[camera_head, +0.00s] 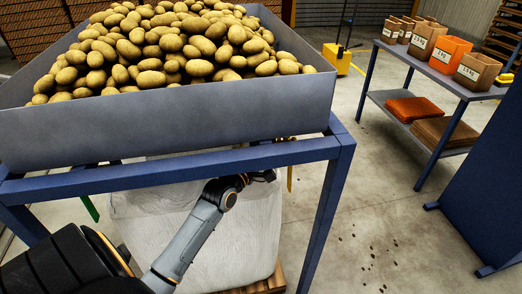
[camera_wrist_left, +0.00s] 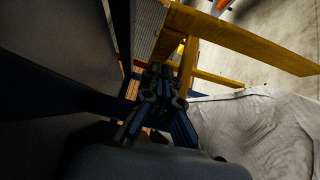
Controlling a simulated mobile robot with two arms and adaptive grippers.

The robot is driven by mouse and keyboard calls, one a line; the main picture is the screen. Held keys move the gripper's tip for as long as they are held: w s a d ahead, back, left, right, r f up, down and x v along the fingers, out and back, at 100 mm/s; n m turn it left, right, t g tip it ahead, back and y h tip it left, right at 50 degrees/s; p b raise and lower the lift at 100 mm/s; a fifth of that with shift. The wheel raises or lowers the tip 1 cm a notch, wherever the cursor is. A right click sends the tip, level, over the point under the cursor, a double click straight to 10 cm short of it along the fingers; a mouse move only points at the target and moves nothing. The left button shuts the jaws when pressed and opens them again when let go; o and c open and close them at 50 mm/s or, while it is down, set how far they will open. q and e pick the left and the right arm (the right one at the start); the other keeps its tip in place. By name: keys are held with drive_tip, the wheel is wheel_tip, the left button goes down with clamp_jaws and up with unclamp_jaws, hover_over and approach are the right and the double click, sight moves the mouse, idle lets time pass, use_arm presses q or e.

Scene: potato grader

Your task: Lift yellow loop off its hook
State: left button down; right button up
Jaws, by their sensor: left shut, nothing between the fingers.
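The yellow loop (camera_wrist_left: 240,38) is a flat band that fills the upper right of the left wrist view. One strip of it runs down beside my left gripper (camera_wrist_left: 166,75), and another shorter strip runs to the right. In the head view only a thin yellow piece (camera_head: 290,178) shows below the blue frame beam. My left gripper is shut and empty, with its fingertips close to the yellow strip; I cannot tell whether they touch. In the head view the gripper is mostly hidden behind the beam. The hook cannot be made out. My right gripper is not in view.
A grey hopper (camera_head: 190,112) full of potatoes stands on a blue frame (camera_head: 331,205) above my left arm. A white bulk bag (camera_head: 245,235) hangs below it. A green strap (camera_head: 89,208) shows at left. A table (camera_head: 440,78) with paper bags stands at right.

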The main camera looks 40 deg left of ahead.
use_arm(q)
drive_tip(key=w, duration=0.3)
drive_tip(key=shift+a, duration=0.1)
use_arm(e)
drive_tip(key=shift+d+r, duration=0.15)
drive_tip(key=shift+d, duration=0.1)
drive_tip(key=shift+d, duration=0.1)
use_arm(q)
drive_tip(key=shift+r, duration=0.1)
